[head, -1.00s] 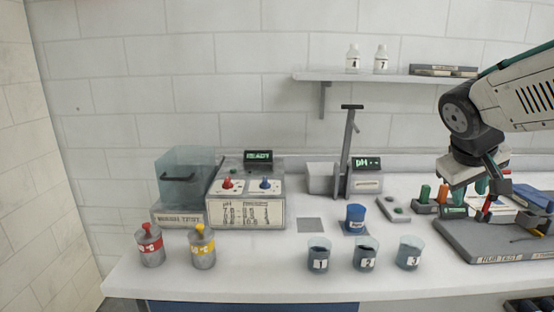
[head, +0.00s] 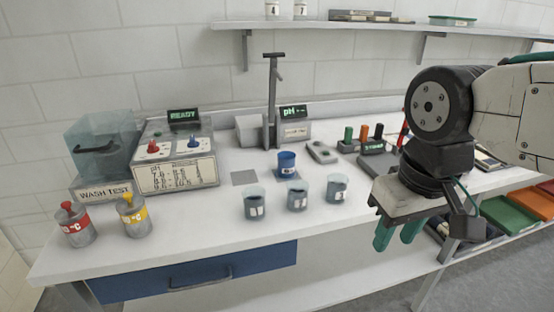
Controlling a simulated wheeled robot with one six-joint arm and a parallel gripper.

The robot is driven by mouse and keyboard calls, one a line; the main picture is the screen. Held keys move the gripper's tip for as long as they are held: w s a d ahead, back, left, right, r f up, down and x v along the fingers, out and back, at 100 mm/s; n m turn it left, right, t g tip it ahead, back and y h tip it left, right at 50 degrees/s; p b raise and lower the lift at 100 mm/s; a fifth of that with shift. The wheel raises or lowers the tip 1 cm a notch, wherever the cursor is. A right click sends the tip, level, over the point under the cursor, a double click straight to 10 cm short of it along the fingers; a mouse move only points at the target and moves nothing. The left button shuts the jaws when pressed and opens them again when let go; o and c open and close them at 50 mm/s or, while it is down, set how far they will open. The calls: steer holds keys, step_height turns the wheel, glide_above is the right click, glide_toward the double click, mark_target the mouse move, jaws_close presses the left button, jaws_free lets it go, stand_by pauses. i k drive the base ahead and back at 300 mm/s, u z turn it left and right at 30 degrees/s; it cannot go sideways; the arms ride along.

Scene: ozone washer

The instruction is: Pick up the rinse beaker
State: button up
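A tall stand (head: 272,100) rises behind the blue beaker, beside the pH meter (head: 296,130). A wall shelf (head: 380,27) runs above.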

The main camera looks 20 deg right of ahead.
mark_target(286, 165)
steer(key=k, duration=0.6)
steer(key=u, duration=0.65)
steer(key=i, duration=1.25)
steer(key=z, duration=0.85)
steer(key=i, duration=0.25)
steer(key=z, duration=0.15)
